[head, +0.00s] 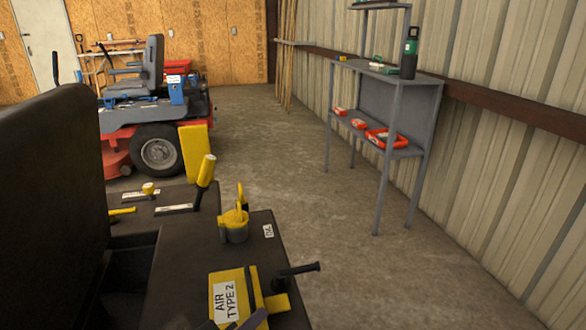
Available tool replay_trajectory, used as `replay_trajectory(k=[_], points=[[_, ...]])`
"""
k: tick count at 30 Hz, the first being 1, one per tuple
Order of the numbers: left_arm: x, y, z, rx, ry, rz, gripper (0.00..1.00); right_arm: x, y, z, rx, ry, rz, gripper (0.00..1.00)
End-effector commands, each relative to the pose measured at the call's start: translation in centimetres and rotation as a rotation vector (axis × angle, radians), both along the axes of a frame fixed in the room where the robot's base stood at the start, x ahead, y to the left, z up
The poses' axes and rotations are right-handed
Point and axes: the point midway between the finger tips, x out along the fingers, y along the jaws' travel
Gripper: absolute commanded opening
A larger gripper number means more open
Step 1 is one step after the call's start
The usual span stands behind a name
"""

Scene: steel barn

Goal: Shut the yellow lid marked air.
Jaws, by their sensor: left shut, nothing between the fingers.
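The yellow lid marked "AIR TYPE 2" (254,283) is at the bottom of the head view, on the dark machine top (185,262). Its label faces up, and a dark strip runs along its right side. I cannot tell whether it is fully down, as its near edge is cut off by the frame. My left gripper (243,322) shows only as a dark shape at the bottom edge, over the near part of the lid. It is shut and empty; whether it touches the lid is not clear. My right gripper is not in view.
A yellow cap (234,228) with a raised flap stands behind the lid, near an "OIL" label. A black handle (298,270) sticks out right of the lid. A yellow-gripped lever (206,171) rises farther back. A tall dark panel (50,190) stands left.

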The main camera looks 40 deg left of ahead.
Motion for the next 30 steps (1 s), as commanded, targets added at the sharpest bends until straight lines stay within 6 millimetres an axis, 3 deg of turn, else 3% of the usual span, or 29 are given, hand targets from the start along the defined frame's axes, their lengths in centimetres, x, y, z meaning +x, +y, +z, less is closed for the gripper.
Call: replay_trajectory(k=[24,30], points=[[0.2,-0.3,-0.7,-0.001,-0.001,0.0,0.0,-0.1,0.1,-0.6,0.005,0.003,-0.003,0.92],[0.5,-0.3,1.0,-0.002,-0.001,-0.001,0.0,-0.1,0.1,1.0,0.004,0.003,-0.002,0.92]])
